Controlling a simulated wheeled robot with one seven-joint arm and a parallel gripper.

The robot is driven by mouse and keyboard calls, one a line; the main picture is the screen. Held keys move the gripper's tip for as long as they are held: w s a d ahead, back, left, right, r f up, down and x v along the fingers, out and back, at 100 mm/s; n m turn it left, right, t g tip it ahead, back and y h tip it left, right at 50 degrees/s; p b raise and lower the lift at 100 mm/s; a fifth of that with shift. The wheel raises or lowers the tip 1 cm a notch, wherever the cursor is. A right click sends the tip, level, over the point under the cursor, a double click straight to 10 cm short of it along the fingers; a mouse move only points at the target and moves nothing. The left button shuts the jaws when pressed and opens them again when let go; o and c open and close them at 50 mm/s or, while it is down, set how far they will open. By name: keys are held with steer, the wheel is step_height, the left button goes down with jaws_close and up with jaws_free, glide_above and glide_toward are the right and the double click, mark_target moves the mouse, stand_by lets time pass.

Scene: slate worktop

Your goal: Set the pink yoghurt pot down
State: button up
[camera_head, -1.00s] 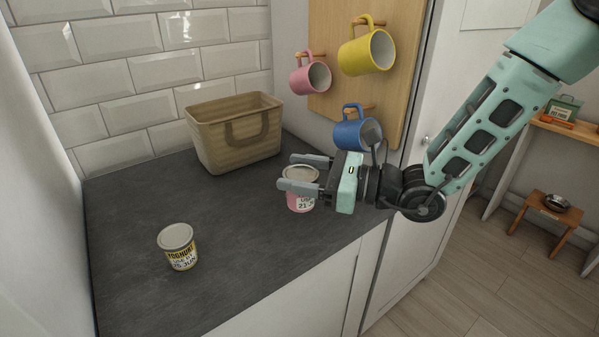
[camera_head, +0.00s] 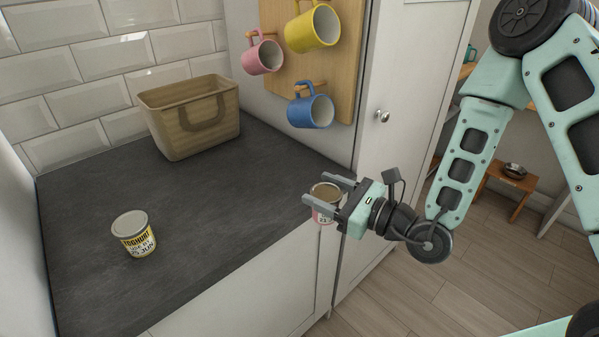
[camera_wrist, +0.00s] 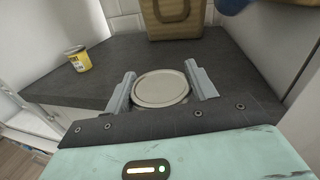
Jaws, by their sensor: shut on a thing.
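The pink yoghurt pot (camera_head: 325,201) is between the two fingers of my gripper (camera_head: 328,192), which is shut on it.
A yellow yoghurt pot (camera_head: 134,234) stands on the left of the worktop. A tan basket (camera_head: 190,120) stands at the back by the tiled wall. Pink, yellow and blue mugs hang on a wooden board (camera_head: 345,90). The middle of the worktop is clear.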

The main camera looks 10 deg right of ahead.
steer(key=s+d+f+m+t+h, duration=0.2)
steer(key=d+f+m+t+h, duration=0.3)
steer(key=d+f+m+h, duration=0.4)
steer(key=d+f+h, duration=0.4)
steer(key=d+f, duration=0.5)
steer(key=d, duration=0.2)
steer(key=shift+s+f+m+t, duration=0.15)
steer(key=shift+f+m+t, duration=0.1)
steer(key=shift+m+t, duration=0.05)
